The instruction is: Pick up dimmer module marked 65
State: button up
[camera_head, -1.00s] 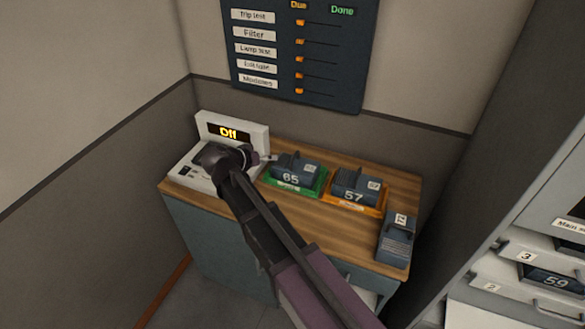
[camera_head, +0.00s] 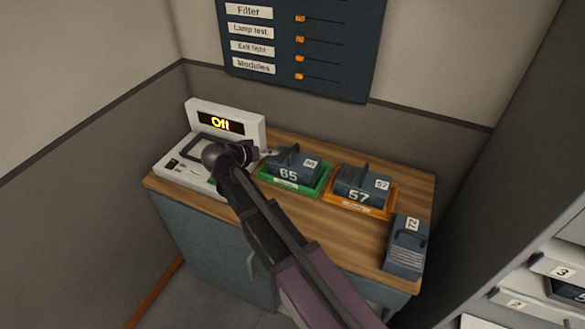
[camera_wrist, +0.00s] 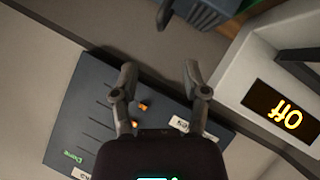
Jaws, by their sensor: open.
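The dimmer module marked 65 (camera_head: 294,166) is a dark blue-grey block with a handle on top. It sits in a green tray (camera_head: 319,185) on the wooden bench. My gripper (camera_head: 268,153) is just left of the module, close to its upper left side; in the head view I cannot tell whether they touch. The wrist view shows the two fingers (camera_wrist: 160,75) spread apart with nothing between them. A dark module in a tray shows at the top of the wrist view (camera_wrist: 205,10), its number not visible.
Module 57 (camera_head: 362,188) sits in an orange tray (camera_head: 390,212) to the right. Module 72 (camera_head: 406,245) stands at the bench's right end. A white tester reading "Off" (camera_head: 222,124) is at the left. A wall board with sliders (camera_head: 340,50) is behind. Shelving (camera_head: 560,255) is at the right.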

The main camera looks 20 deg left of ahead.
aim_at(293, 150)
jog(key=shift+s+a, duration=0.1)
jog(key=shift+s, duration=0.05)
jog(key=shift+b+x, duration=2.1)
jog(key=shift+x, duration=2.1)
jog(key=shift+a, duration=0.1)
jog(key=shift+r+b+x, duration=0.15)
jog(key=shift+b+x, duration=0.4)
jog(key=shift+x, duration=0.8)
jog(key=shift+r+b+x, duration=0.15)
jog(key=shift+b+x, duration=0.35)
jog(key=shift+x, duration=0.8)
jog(key=shift+w, duration=0.2)
